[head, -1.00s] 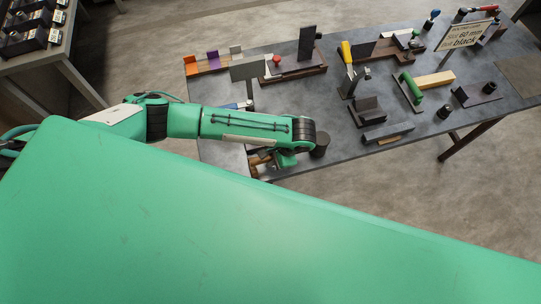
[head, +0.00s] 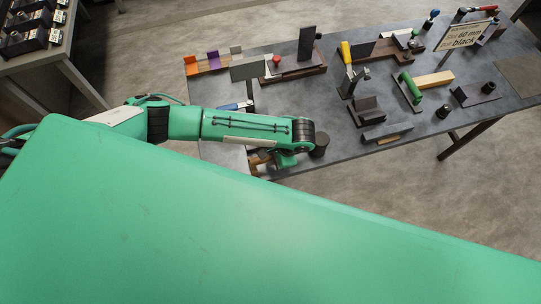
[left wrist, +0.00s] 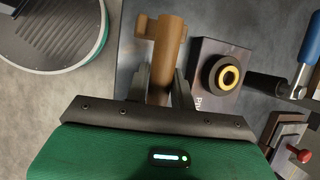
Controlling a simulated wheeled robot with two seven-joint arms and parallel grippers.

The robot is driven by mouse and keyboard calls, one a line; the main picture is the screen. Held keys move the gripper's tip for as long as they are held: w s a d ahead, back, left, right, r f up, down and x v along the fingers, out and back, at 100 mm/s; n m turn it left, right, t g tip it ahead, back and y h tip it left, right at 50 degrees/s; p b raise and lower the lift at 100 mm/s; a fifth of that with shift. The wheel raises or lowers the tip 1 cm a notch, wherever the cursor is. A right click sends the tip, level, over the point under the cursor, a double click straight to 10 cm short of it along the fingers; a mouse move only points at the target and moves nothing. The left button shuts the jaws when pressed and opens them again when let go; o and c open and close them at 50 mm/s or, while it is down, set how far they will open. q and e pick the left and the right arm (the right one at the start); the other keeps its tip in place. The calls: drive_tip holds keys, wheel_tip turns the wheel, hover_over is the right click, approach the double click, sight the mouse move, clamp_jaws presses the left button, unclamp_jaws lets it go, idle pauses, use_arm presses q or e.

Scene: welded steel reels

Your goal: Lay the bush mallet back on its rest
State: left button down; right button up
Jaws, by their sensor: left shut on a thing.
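My left gripper (left wrist: 163,85) is shut on a brown, wooden-looking piece (left wrist: 166,45), which I take to be the bush mallet. It stands out beyond the fingertips with a short stub to the left at its top. In the head view my left gripper (head: 270,160) is at the near left edge of the table, and a little brown (head: 262,156) shows beside it; most of the mallet is hidden there. I cannot pick out the mallet's rest for sure. My right gripper is not in view.
Right beside the mallet is a dark block with a black, gold-ringed bush (left wrist: 228,74). Farther right is a blue-handled tool (left wrist: 309,45). The steel table (head: 300,102) carries several fixtures and a sign (head: 466,35). The floor lies left of the table edge in the wrist view.

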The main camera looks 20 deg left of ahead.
use_arm(q)
drive_tip(key=shift+f, duration=0.75)
drive_tip(key=c, duration=1.1)
unclamp_jaws()
drive_tip(key=p+v, duration=0.3)
drive_tip(key=v, duration=0.1)
drive_tip(key=p+v, duration=0.3)
drive_tip(key=v, duration=0.1)
drive_tip(key=shift+p, duration=0.3)
